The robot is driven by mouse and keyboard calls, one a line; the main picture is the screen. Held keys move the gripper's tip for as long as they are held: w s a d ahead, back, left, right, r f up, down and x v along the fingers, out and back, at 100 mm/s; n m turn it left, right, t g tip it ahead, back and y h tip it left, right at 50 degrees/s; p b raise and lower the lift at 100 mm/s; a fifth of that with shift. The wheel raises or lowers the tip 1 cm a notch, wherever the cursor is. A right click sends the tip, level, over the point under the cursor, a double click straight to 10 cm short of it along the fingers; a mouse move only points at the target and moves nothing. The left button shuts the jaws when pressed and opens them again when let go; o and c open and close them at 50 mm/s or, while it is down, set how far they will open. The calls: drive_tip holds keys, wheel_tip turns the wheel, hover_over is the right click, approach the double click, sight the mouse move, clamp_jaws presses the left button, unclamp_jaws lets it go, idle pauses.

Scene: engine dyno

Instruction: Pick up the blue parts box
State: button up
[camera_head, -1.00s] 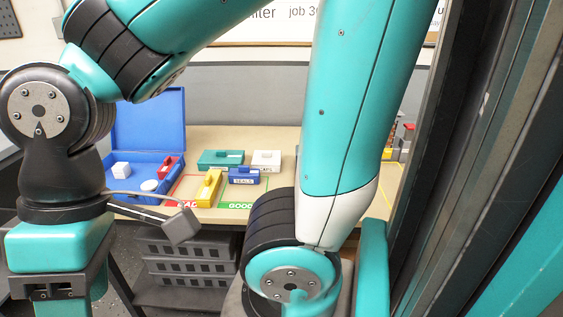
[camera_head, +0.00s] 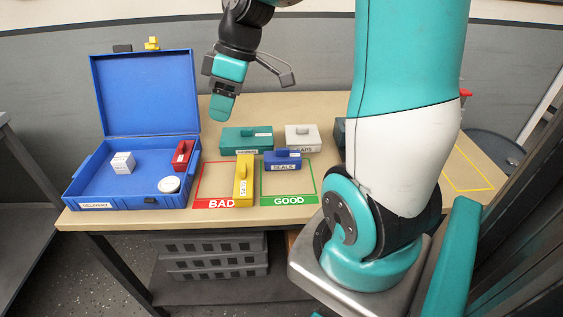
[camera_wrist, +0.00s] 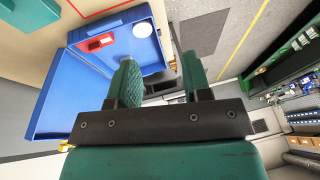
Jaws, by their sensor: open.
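The blue parts box (camera_head: 283,161), labelled SEALS, stands on the table in the head view, at the back of the green-outlined GOOD square and just right of the yellow box. It has a raised handle on top.
An open blue delivery case (camera_head: 92,190) holds a white cube (camera_head: 122,163), a red box (camera_head: 183,154) and a white round item (camera_head: 168,184). A yellow box (camera_head: 243,180), a green box (camera_head: 247,139) and a white box (camera_head: 303,138) stand close around the blue parts box.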

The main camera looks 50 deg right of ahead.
drive_tip(key=d+f, duration=0.3)
drive_tip(key=d, duration=1.1)
drive_tip(key=t+h, duration=0.1)
approach(284, 148)
drive_tip(key=x, duration=0.3)
drive_tip(key=shift+a+f, duration=0.1)
drive_tip(key=shift+f, duration=0.1)
drive_tip(key=shift+p+x, duration=0.5)
drive_tip(key=shift+x, duration=2.4)
clamp_jaws()
